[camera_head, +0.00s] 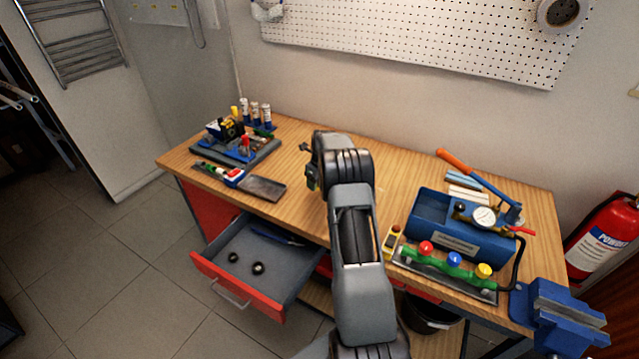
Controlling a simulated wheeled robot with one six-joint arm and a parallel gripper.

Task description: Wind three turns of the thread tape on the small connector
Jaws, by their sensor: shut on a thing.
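My gripper (312,172) is over the middle of the workbench, largely hidden by my own arm. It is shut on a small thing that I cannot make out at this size. I cannot surely pick out the thread tape or the small connector. Two small dark round pieces lie in the open drawer: one on the left (233,257) and one on the right (258,268).
The red-fronted drawer (222,285) stands open at the bench's front. A dark tray of tools (262,152) is at left. A blue pump box (440,236), a rail with coloured knobs (455,276) and a blue vise (560,318) fill the right. Bare wood (290,150) shows left of my arm.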

